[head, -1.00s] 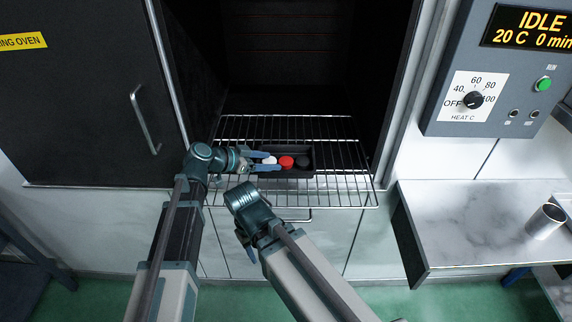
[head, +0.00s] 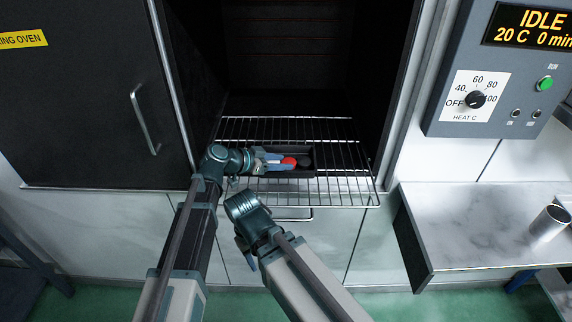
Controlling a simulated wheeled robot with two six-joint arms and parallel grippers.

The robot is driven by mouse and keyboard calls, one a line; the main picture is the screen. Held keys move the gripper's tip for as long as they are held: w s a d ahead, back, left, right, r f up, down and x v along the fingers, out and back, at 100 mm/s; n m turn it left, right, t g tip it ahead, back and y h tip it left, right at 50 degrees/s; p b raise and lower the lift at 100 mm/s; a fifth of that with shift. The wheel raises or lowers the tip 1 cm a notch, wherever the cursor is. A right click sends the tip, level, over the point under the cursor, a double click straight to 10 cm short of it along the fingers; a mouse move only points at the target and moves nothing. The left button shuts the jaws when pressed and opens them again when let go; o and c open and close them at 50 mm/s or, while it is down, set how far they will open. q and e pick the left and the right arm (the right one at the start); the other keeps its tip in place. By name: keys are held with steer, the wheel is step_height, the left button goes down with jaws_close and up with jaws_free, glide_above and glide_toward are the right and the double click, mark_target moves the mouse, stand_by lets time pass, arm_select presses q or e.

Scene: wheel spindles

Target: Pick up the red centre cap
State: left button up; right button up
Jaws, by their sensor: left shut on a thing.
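The red centre cap (head: 289,162) is in a dark tray (head: 302,174) on the oven's wire rack. My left gripper (head: 286,162) reaches in from the left over the tray and is shut on the red cap at its fingertips. A black cap (head: 305,162) lies just right of the red one. The white cap is largely hidden by the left fingers. My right gripper (head: 250,262) is low in front of the oven, below the rack, with only part of its blue fingers visible; its opening does not show.
The rack (head: 340,190) sticks out of the open dark oven. The oven door (head: 90,100) stands at the left. A control panel (head: 500,75) reads IDLE. A marble-topped table (head: 460,220) with a metal cup (head: 549,223) is at the right.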

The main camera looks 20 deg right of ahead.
arm_select(q)
steer(key=shift+s+d+f, duration=0.1)
steer(key=shift+s+f, duration=0.15)
steer(key=shift+f, duration=0.15)
jaws_close()
steer(key=shift+r, duration=0.1)
steer(key=shift+w+d+r+p, duration=0.15)
steer(key=shift+w+r+p, duration=0.1)
steer(key=shift+r+p, duration=0.65)
step_height(320, 180, up, 8)
steer(key=p, duration=0.8)
steer(key=shift+w, duration=0.15)
steer(key=o, duration=1.2)
jaws_free()
